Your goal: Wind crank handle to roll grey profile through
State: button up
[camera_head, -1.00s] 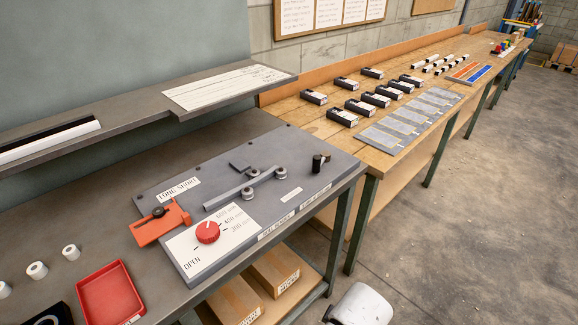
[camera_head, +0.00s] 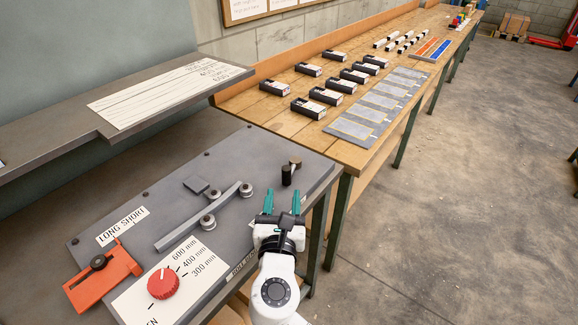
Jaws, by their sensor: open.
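The crank handle (camera_head: 287,175) is a black upright knob beside a small brass-coloured pivot, at the right end of the grey roll bender plate (camera_head: 228,160). The grey profile (camera_head: 198,220) is a straight bar lying among the rollers (camera_head: 246,189) at the middle of the plate. My gripper (camera_head: 282,202) has green fingers spread apart with nothing between them. It is over the plate's front edge, a little in front of the crank handle and apart from it in the picture. The profile is clear of my gripper.
A red dial (camera_head: 164,283) and an orange lever block (camera_head: 104,275) sit at the plate's left. A shelf with a paper chart (camera_head: 165,95) overhangs behind. The wooden bench (camera_head: 240,98) beyond holds black boxes and grey plates. The floor at right is clear.

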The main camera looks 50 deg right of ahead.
aim_at(286, 174)
jog(key=x, duration=1)
jog(key=shift+s+p, duration=0.1)
jog(key=shift+p, duration=0.3)
jog(key=shift+c, duration=0.2)
grip_shut()
